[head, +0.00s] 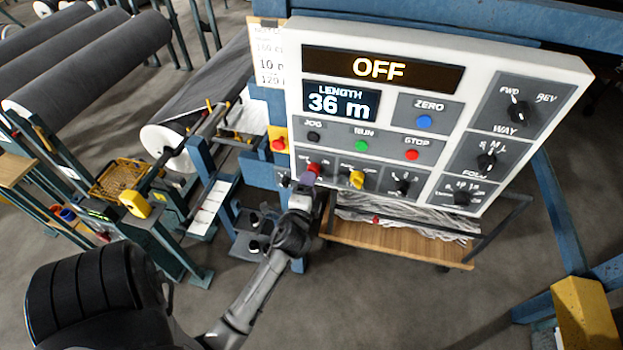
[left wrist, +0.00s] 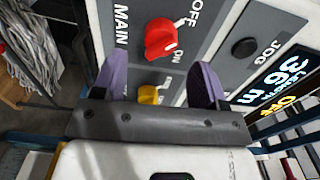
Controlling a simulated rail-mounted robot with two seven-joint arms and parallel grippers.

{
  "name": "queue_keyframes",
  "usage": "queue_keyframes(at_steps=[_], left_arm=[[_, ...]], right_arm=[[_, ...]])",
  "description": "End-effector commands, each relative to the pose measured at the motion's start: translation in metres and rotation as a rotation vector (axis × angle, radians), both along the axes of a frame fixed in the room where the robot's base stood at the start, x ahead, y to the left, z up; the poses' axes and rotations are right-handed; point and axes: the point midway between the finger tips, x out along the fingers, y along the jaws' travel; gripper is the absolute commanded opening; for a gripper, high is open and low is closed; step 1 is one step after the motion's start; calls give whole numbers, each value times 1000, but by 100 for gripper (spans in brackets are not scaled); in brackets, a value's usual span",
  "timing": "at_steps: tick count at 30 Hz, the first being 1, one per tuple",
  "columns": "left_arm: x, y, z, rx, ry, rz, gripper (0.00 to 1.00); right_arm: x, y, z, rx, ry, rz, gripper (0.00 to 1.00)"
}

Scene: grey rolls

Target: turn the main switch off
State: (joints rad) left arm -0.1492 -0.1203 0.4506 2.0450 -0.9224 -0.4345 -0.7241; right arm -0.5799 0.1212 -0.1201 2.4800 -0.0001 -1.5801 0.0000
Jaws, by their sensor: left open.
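The main switch is a red rotary knob (left wrist: 160,38) on the grey panel, with MAIN, OFF and ON printed around it. A small white mark on the knob sits on the side towards ON; its exact angle is hard to tell. In the head view the red knob (head: 314,169) is at the panel's lower left, partly hidden by my gripper. My left gripper (head: 304,184) is in front of it. In the left wrist view its purple fingers (left wrist: 158,64) are apart and empty, with the knob just beyond the fingertips. My right gripper is not in view.
The white control panel (head: 293,60) shows OFF above LENGTH 36 m (head: 341,102). A yellow knob (head: 357,179) is close beside the main switch. A red button on a yellow box (head: 278,144) is to the left. A wooden cart (head: 390,241) stands below.

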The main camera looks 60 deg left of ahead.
Motion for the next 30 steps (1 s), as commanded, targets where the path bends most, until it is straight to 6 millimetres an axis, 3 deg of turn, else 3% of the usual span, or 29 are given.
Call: queue_keyframes(at_steps=[9,30], left_arm=[[-21,-21,0,0,0,1,66],[-22,-22,1,1,-1,1,66]], right_arm=[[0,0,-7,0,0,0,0],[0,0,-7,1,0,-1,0]])
